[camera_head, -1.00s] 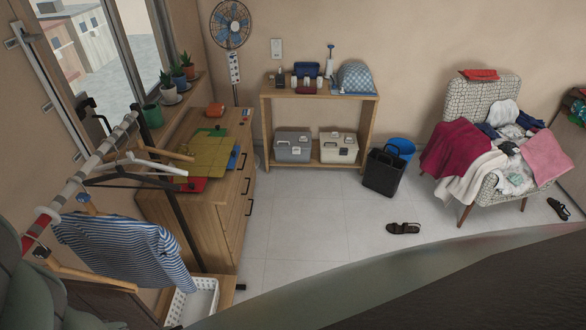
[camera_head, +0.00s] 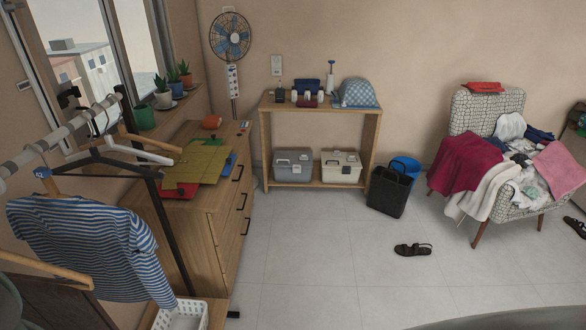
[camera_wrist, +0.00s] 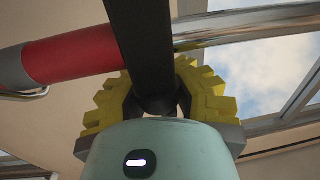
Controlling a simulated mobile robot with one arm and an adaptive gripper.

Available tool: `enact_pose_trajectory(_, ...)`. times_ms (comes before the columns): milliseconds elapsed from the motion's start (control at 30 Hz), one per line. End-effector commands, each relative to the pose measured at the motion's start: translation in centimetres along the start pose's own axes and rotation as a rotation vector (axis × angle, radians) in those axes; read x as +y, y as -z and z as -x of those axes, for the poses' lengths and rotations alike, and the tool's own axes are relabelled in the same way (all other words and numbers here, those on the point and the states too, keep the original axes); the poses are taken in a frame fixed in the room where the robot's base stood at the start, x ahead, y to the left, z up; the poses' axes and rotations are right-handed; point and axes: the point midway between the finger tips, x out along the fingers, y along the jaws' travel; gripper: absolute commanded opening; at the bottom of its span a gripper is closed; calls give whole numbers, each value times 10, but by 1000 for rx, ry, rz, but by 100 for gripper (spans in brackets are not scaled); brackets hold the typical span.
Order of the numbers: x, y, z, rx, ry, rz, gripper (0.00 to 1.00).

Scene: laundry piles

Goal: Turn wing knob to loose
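In the wrist view, my gripper (camera_wrist: 152,78) has its two yellow ribbed fingers apart, one on each side of a dark piece (camera_wrist: 158,104) at the end of a black bar (camera_wrist: 142,50). Whether the fingers press on this piece cannot be told. No wing knob shows clearly; the dark piece could be part of it. A red sleeve (camera_wrist: 75,55) sits on the rail to the left, and a shiny metal tube (camera_wrist: 235,32) runs to the right. In the head view, the clothes rack rail (camera_head: 65,130) is at the left; my gripper is not visible there.
A striped shirt (camera_head: 95,245) and several hangers hang from the rack. A white basket (camera_head: 198,312) stands below. A wooden dresser (camera_head: 215,205) is beside the rack. A shelf (camera_head: 320,105) and a laundry-covered armchair (camera_head: 485,105) stand farther off.

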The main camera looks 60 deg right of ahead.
Motion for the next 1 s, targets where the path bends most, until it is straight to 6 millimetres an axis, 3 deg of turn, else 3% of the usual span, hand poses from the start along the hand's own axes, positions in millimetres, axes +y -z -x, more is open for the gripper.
enact_pose_trajectory(1000, 5, -4, 4, 5, -498, -13, 0)
